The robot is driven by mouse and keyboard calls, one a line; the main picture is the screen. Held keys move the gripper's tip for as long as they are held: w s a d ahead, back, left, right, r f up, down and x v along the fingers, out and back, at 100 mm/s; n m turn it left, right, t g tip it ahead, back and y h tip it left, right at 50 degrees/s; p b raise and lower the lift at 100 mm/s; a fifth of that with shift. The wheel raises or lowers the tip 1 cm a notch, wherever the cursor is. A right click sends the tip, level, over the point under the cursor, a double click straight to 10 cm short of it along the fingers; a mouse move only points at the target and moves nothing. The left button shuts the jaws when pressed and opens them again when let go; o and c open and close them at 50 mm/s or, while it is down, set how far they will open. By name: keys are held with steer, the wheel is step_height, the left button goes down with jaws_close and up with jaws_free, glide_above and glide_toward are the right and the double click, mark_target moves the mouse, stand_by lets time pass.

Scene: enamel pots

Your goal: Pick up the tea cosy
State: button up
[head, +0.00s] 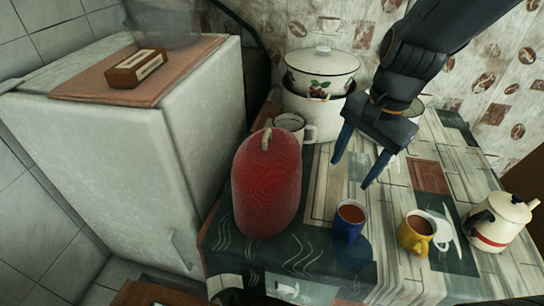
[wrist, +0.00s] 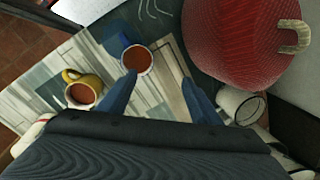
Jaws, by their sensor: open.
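The tea cosy is a red ribbed dome (head: 267,187) with a tan loop on top, standing on the left part of the table. It also shows at the upper right of the wrist view (wrist: 235,40), with its loop at the right. My gripper (head: 348,172) is open and empty above the table, to the right of the cosy and apart from it. In the wrist view the blue fingers (wrist: 160,95) are spread, and the cosy lies beyond and to the right of them.
A blue cup (head: 349,222), a yellow cup (head: 416,233) and a white teapot (head: 497,222) stand on the patterned table (head: 330,272). A white mug (head: 294,127) is behind the cosy, near a lidded pot (head: 321,75). A white cabinet (head: 130,150) rises at the left.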

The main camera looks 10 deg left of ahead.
mark_target(270, 131)
steer(key=w+a+r+m+y+p, duration=0.35)
steer(key=a+r+m, duration=0.75)
steer(key=a, duration=0.4)
steer(key=shift+h, duration=0.45)
steer(key=x, duration=0.2)
steer(key=p+x, duration=0.1)
steer(key=x, duration=0.4)
steer(key=shift+w+a+f, duration=0.2)
steer(key=shift+a+f, duration=0.05)
steer(key=shift+a, duration=0.2)
jaws_close()
